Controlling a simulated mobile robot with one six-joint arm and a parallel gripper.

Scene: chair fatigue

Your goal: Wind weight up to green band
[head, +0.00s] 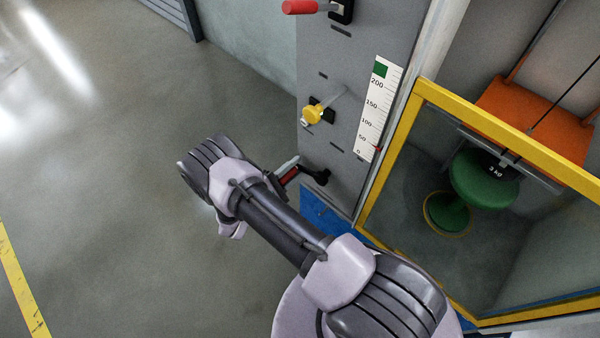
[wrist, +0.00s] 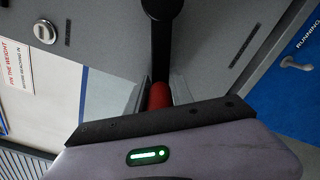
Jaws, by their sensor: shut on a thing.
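My gripper (head: 284,172) is at the lower part of the grey panel, shut on the red crank handle (head: 289,176). In the wrist view the red handle (wrist: 160,95) sits between my two fingers (wrist: 160,93), with the black crank arm (wrist: 161,40) beyond. The crank's black hub (head: 321,177) is on the panel to the right. The white scale (head: 371,115) has a green band (head: 380,70) near its top, by 200. A red pointer (head: 377,149) stands low on the scale, near 50. The dark weight (head: 497,169), marked 3 kg, hangs over the green stool (head: 484,184).
A yellow-framed clear guard (head: 412,108) stands right of the panel. The floor at the left is clear.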

